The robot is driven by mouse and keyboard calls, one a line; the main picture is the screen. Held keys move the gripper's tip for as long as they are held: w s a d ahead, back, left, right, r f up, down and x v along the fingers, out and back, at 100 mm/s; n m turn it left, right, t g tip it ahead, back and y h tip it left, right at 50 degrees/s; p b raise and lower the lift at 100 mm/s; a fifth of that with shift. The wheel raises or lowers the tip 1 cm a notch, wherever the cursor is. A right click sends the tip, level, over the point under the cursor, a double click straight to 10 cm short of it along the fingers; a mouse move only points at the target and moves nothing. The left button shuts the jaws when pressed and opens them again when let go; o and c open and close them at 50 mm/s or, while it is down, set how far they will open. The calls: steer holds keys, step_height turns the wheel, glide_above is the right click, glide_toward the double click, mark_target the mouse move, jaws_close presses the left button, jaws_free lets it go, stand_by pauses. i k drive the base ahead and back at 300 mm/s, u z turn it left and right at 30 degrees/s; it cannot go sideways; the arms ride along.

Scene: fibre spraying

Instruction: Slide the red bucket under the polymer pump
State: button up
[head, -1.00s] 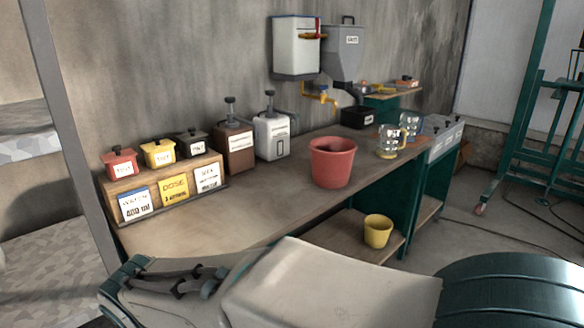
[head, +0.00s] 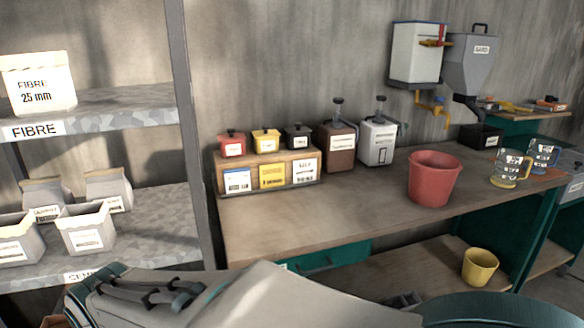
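The red bucket (head: 433,180) stands upright and open on the wooden worktop, right of the two pump dispensers and in front of them. One dispenser is brown (head: 338,150) and the other is white (head: 377,146). Each has a dark pump head on top, and both stand near the wall. Their labels are too small to read, so I cannot tell which is the polymer pump. The bucket is apart from both. My arm crosses the bottom of the head view, but no gripper fingers can be made out.
A wooden rack (head: 222,185) with small lidded boxes and cards stands left of the pumps. Glass jugs (head: 508,169) stand right of the bucket. A yellow bucket (head: 480,268) sits on the lower shelf. A fibre shelf (head: 130,105) is at left. The worktop before the pumps is clear.

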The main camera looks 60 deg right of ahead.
mark_target(433, 174)
steer(key=u, duration=0.1)
steer(key=i, duration=0.6)
steer(key=z, duration=3.45)
steer(key=i, duration=0.5)
steer(key=z, duration=0.55)
steer(key=k, duration=0.65)
steer(key=z, duration=0.7)
steer(key=i, duration=0.65)
steer(key=u, duration=0.5)
steer(key=i, duration=0.7)
steer(key=u, duration=0.75)
